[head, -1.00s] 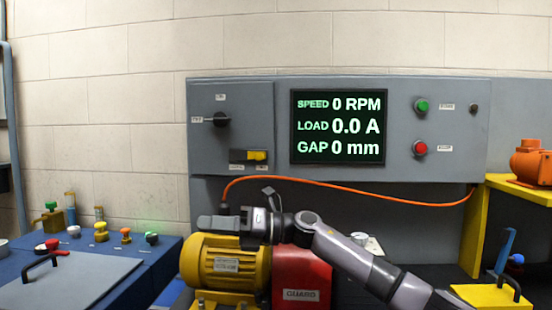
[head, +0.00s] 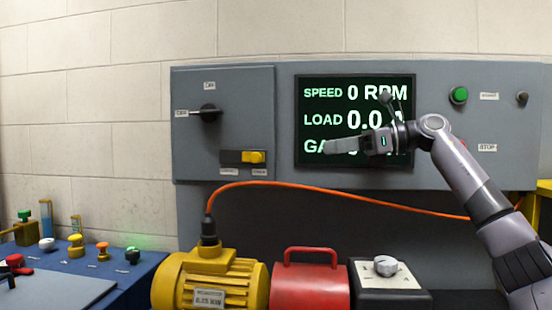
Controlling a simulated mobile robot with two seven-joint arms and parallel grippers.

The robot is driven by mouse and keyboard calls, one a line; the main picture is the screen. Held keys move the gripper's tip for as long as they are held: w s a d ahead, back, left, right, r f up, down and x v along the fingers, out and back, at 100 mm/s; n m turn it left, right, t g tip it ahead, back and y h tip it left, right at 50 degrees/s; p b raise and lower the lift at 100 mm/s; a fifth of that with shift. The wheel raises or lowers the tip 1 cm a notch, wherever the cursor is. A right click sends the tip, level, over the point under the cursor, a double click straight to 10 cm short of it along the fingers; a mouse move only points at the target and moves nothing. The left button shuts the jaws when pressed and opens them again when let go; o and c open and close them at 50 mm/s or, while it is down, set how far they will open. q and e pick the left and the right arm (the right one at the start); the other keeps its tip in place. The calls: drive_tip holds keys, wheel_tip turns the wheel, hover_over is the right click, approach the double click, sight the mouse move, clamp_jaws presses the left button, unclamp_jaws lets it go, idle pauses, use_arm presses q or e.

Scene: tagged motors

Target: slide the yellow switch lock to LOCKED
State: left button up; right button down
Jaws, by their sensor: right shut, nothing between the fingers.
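The yellow switch lock (head: 254,157) sits at the right end of its dark slot on the grey control panel (head: 190,145), below the black rotary switch (head: 211,113). Small labels lie under the slot, too small to read. My right gripper (head: 328,147) is shut and empty. It is in front of the lower part of the screen, pointing left, to the right of the yellow lock and apart from it. My left gripper is not in view.
The screen (head: 320,92) is partly hidden by my right arm. A green button (head: 458,95) is at the panel's right. Below stand a yellow motor (head: 240,280), a red guard (head: 310,285) and a box with a knob (head: 386,266). An orange cable (head: 330,196) crosses below the panel.

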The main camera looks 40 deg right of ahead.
sight(259, 155)
drive_tip(key=shift+s, duration=0.1)
drive_tip(key=p+x, duration=0.1)
drive_tip(key=x, duration=1.3)
drive_tip(key=shift+d, duration=0.1)
drive_tip(key=shift+w+a+r+p, duration=0.2)
drive_tip(key=shift+w+a+p, duration=0.2)
drive_tip(key=shift+p, duration=0.3)
drive_tip(key=shift+p+x, duration=0.55)
drive_tip(key=shift+x, duration=0.4)
drive_tip(key=shift+w+a, duration=0.1)
